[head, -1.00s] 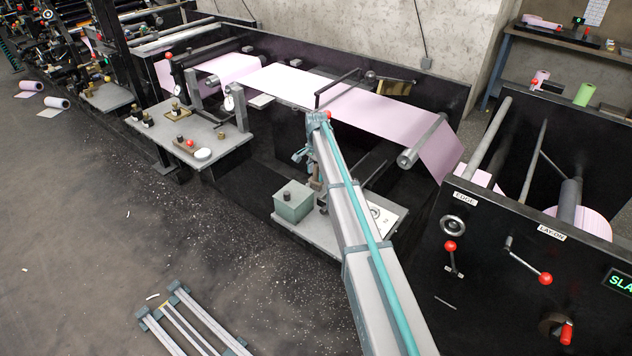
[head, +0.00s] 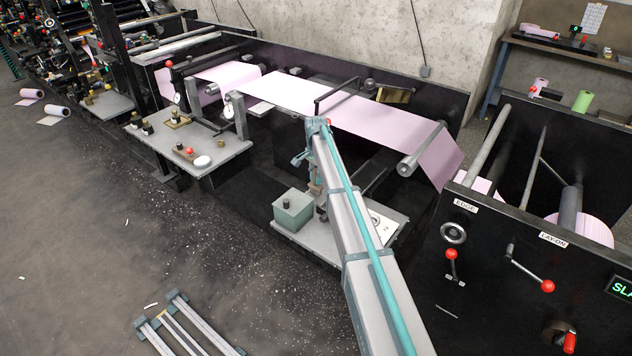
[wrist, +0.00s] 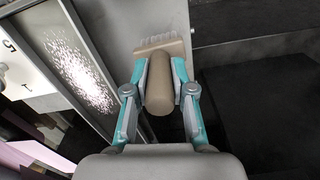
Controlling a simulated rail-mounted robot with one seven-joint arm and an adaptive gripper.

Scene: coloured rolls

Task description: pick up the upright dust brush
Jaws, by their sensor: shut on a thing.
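The dust brush (wrist: 159,88) is tan, with a rounded handle and a wide head with pale bristles at the top of the wrist view. My gripper (wrist: 160,68) is shut on the handle, with one teal finger against each side. The bristle head lies just beyond the fingertips, over a light grey surface. I cannot tell whether the bristles touch it. In the head view my gripper (head: 311,170) is small beside the arm, above the small grey table (head: 325,246), and the brush is mostly hidden there.
A grey-green box (head: 293,210) stands on the same table, left of the gripper. A white card with a printed mark (head: 381,223) lies to the right. Pink web (head: 375,123) and a roller (head: 422,150) run behind. Open floor lies to the left.

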